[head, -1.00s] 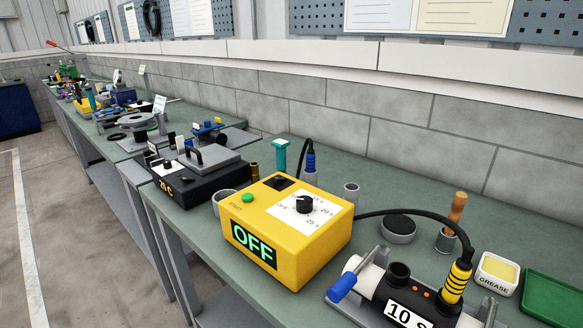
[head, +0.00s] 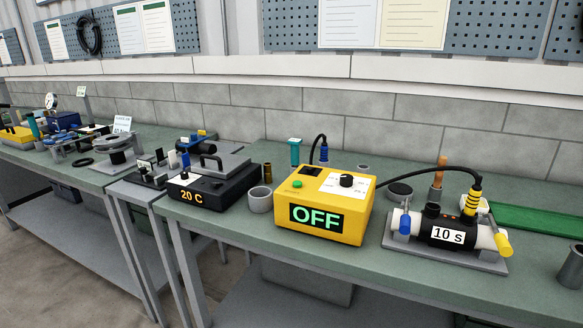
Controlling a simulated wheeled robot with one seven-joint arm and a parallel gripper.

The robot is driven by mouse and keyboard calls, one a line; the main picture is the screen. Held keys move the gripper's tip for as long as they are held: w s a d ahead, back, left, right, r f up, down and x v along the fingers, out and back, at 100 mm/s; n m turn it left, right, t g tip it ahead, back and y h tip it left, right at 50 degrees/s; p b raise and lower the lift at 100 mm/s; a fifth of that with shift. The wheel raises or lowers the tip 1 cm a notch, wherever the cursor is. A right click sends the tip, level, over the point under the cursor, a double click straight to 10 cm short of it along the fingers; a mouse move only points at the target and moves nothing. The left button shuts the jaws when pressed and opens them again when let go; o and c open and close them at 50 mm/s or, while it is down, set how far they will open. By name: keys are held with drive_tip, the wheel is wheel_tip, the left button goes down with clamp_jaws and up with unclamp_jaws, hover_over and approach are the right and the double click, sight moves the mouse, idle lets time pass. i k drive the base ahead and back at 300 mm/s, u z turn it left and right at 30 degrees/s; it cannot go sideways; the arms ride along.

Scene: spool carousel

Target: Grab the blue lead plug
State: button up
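The blue lead plug (head: 324,155) stands upright behind the yellow box (head: 326,206) marked OFF, with a black cable arching from its top. Its lower part is hidden by the box. A second lead plug, yellow with black bands (head: 472,202), stands in the black and white pipe fitting (head: 447,234) marked 10 s. Its black cable runs to the right side of the yellow box. My gripper is not in view.
A teal-handled tool (head: 295,152) stands left of the blue plug. A black heater (head: 208,187) marked 20 C and a grey cup (head: 260,200) are left of the yellow box. A grey lidded disc (head: 400,190) and wooden-handled tool (head: 440,172) stand right. A green tray (head: 540,220) lies far right.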

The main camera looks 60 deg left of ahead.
sight(323, 148)
drive_tip(key=z, duration=0.05)
drive_tip(key=k, duration=0.9)
drive_tip(key=u, duration=1.2)
drive_tip(key=i, duration=0.5)
drive_tip(key=u, duration=0.05)
